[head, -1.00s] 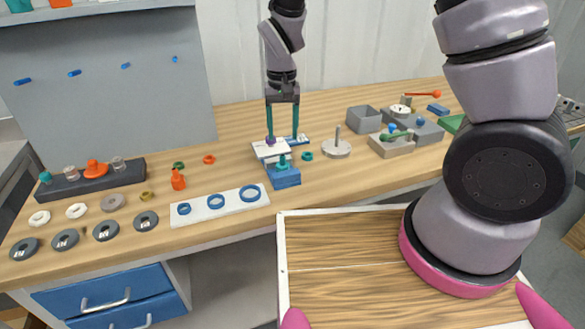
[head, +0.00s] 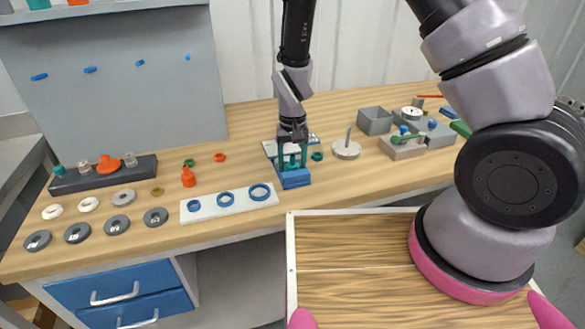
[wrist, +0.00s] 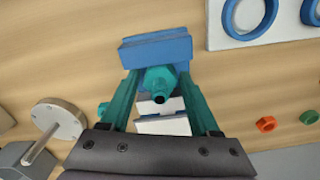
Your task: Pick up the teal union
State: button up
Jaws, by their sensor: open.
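The teal union (wrist: 160,81) sits on top of a blue block (wrist: 156,49), close in front of the wrist camera. In the head view, the union (head: 293,163) shows small between my fingers, above the blue block (head: 295,179). My gripper (wrist: 155,80) is open, with one teal finger on each side of the union. I cannot tell whether either finger touches it. In the head view my gripper (head: 293,162) points down over the block.
A white plate with blue rings (head: 230,203) lies left of the block. A small teal part (head: 317,156) and a grey disc with an upright pin (head: 346,149) stand to the right. A white-and-grey fixture (wrist: 163,110) is close beside the block.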

aim_at(293, 155)
grip_shut()
notch_tip(293, 155, up, 15)
dwell(0.9)
